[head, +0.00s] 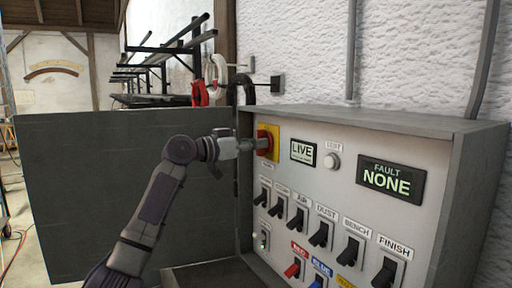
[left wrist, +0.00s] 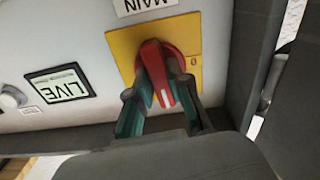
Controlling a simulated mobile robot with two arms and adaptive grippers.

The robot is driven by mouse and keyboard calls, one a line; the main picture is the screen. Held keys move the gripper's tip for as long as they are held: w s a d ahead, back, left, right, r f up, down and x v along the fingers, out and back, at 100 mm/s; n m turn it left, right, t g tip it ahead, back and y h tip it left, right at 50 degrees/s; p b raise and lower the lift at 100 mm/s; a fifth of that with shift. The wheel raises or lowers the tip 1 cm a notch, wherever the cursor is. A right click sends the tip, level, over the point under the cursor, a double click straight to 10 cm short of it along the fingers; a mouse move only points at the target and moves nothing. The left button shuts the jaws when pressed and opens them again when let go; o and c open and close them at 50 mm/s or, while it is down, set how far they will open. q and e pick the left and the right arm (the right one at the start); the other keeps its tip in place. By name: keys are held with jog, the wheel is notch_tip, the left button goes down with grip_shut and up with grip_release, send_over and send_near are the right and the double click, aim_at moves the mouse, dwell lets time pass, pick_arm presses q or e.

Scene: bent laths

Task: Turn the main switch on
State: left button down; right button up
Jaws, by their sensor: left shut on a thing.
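The main switch is a red rotary handle (head: 265,140) on a yellow plate (head: 274,134) at the panel's upper left. In the left wrist view, which shows the panel upside down, the handle (left wrist: 153,62) stands nearly upright in the picture. Its white-marked end points down between my fingers, and a "0" is on the plate to its right. My left gripper (head: 251,145) has its fingers on both sides of the handle and is shut on it. The display (head: 302,152) beside the switch reads LIVE. My right gripper is not in view.
The grey control box (head: 400,118) carries a TEST button (head: 331,161), a FAULT NONE display (head: 390,181) and several black toggle switches. Clamps (head: 205,85) hang behind the box.

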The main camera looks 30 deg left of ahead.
pick_arm(q)
jog(key=shift+f+m, duration=0.1)
jog(key=shift+m, duration=0.5)
jog(key=c, duration=1.1)
grip_release()
jog(key=v, duration=1.2)
jog(key=shift+w, duration=0.1)
